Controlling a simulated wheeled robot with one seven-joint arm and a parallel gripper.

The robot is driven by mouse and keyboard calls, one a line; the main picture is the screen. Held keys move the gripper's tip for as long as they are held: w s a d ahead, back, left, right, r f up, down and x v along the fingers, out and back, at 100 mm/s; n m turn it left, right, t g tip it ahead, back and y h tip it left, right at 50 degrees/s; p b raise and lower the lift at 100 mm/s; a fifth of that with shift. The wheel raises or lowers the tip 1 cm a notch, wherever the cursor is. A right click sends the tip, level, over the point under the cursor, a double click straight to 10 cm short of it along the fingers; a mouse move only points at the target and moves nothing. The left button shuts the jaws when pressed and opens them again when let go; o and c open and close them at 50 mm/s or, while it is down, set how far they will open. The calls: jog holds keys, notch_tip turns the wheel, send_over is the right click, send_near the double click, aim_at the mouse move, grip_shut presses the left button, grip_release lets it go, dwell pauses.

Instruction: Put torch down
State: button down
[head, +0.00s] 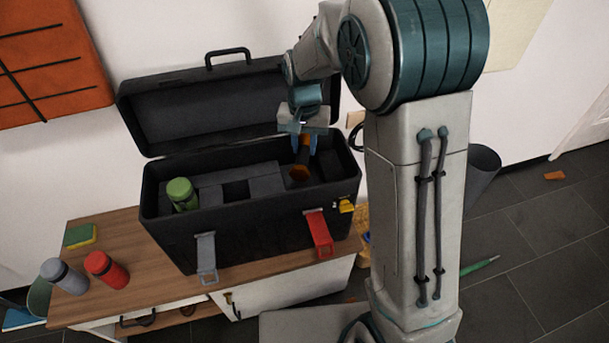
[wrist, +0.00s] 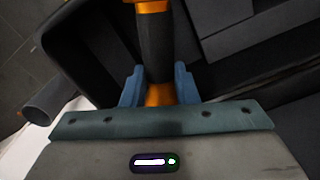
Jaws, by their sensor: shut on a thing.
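The torch (head: 300,172) is orange and black. My gripper (head: 305,143) is shut on it over the right part of the open black toolbox (head: 265,220). In the wrist view the torch (wrist: 156,45) runs up between the two blue fingers of my gripper (wrist: 160,85), with its black grip and orange parts showing. The torch's lower end is at or inside the toolbox opening. I cannot tell whether it touches the toolbox floor.
A green bottle (head: 182,194) stands inside the toolbox at the left. A red bottle (head: 106,269), a grey bottle (head: 63,276) and a green-yellow sponge (head: 80,236) are on the wooden cabinet top (head: 140,297). The raised lid (head: 215,105) stands behind my gripper.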

notch_tip(320, 180, down, 10)
jog(key=shift+f+b, duration=0.1)
jog(key=shift+b, duration=0.55)
jog(key=shift+f, duration=0.15)
jog(key=c, duration=1.1)
grip_release()
notch_tip(320, 180, up, 12)
jog(key=shift+r+p, duration=0.15)
jog(key=shift+p, duration=0.8)
jog(key=s+d+r+n, duration=0.1)
jog(key=s+d+r, duration=0.1)
jog(key=s, duration=0.5)
jog(key=s+d+r+t, duration=0.1)
jog(key=s+d+r, duration=0.1)
jog(key=s+d, duration=0.2)
jog(key=s+d+r+n, duration=0.1)
jog(key=s+d, duration=0.3)
jog(key=s, duration=0.6)
jog(key=shift+s+r+n+t, duration=0.3)
jog(key=shift+r+t, duration=0.1)
jog(key=shift+r, duration=0.05)
